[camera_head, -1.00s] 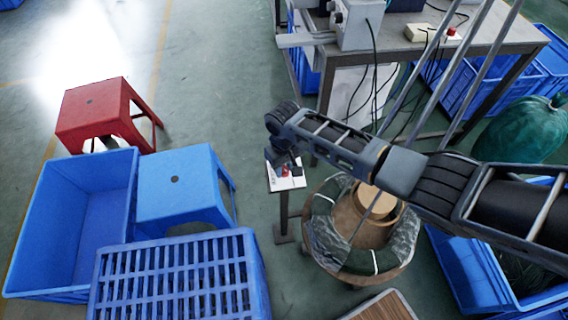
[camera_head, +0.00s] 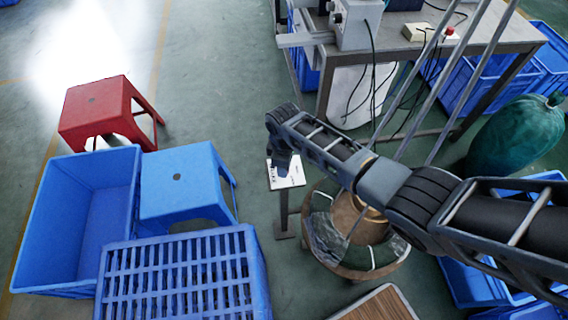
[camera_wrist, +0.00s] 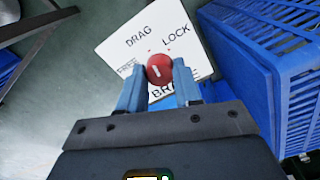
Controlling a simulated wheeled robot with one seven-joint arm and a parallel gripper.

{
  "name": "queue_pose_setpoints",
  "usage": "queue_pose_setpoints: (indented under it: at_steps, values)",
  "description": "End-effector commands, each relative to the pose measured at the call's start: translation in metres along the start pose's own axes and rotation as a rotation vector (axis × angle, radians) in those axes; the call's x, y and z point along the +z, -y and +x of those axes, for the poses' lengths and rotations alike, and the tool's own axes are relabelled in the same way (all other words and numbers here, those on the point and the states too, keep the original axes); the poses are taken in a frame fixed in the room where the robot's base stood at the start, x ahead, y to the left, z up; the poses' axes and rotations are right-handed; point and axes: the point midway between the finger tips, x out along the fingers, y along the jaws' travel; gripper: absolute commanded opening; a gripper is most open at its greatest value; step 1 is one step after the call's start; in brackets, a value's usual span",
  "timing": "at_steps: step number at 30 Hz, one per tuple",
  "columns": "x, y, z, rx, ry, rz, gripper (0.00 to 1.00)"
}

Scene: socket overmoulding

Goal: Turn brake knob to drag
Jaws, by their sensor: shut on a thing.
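The white brake panel (camera_wrist: 118,48) shows in the wrist view with the printed words DRAG, LOCK, FREE and a partly covered BRAKE. The red brake knob (camera_wrist: 159,68) is round, near the panel's middle, with a short white mark on its face. I cannot tell for sure which label the mark points to. My gripper (camera_wrist: 159,72) is shut on the knob, one blue-grey finger on each side. In the head view the panel (camera_head: 292,180) sits on a thin post, and my gripper (camera_head: 281,163) covers the knob there.
A large cable spool (camera_head: 345,265) stands right of the post, below my arm. Blue crates (camera_head: 185,270), a blue stool (camera_head: 180,180) and a red stool (camera_head: 95,115) stand on the left. A workbench (camera_head: 470,45) is behind. Floor between stools and post is clear.

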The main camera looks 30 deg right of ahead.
Motion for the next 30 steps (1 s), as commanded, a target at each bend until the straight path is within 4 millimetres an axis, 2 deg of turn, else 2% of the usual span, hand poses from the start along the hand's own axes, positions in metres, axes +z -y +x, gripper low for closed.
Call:
queue_pose_setpoints:
  at_steps: [9, 25, 26, 30]
  values:
    - [0.0000, 0.0002, -0.0001, -0.001, -0.001, -0.115, 0.03]
    - [-0.0003, 0.0000, -0.0002, 0.000, -0.001, -0.137, 0.03]
    - [-0.0003, 0.0000, -0.0002, 0.000, -0.001, -0.137, 0.35]
    - [-0.0003, 0.0000, -0.0002, 0.000, -0.001, -0.137, 0.49]
